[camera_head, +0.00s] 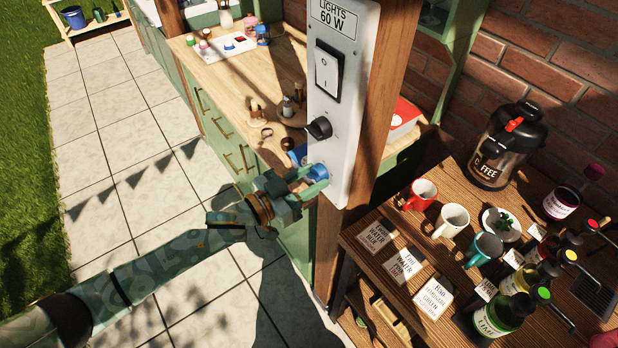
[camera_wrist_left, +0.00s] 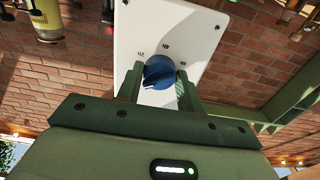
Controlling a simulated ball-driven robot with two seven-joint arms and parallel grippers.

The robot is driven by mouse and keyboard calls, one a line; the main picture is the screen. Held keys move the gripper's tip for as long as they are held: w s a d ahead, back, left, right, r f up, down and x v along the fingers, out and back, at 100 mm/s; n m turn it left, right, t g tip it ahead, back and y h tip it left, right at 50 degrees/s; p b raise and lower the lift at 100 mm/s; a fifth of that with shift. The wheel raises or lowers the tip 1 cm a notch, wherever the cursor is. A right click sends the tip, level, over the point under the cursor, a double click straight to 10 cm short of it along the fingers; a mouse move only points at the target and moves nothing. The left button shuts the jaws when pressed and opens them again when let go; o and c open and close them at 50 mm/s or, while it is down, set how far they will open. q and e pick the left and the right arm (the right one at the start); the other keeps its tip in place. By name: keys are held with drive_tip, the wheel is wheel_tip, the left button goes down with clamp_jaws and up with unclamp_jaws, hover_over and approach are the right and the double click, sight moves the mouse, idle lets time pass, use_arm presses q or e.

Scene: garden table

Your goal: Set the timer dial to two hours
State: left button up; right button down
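The blue timer dial (camera_wrist_left: 160,72) sits on a white panel (camera_wrist_left: 208,22) in the left wrist view. Small marks beside it appear upside down, one like "2h" at its upper left; the dial's exact pointing is unclear. In the head view my left gripper (camera_head: 312,176) is at the panel's lower part. My right gripper is not in view.
Above on the panel are a black knob (camera_head: 320,128) and a rocker switch (camera_head: 328,71). A wooden table right of the post holds cups (camera_head: 453,219), a coffee urn (camera_head: 500,148), bottles and cards. A counter (camera_head: 262,92) with small items lies behind. Paving at left is clear.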

use_arm(q)
drive_tip(key=shift+m, duration=0.3)
drive_tip(key=m, duration=0.4)
drive_tip(key=shift+m+p, duration=0.3)
drive_tip(key=shift+p, duration=0.1)
drive_tip(key=m, duration=0.6)
drive_tip(key=shift+m, duration=0.3)
drive_tip(key=o, duration=1)
drive_tip(key=shift+a, duration=0.1)
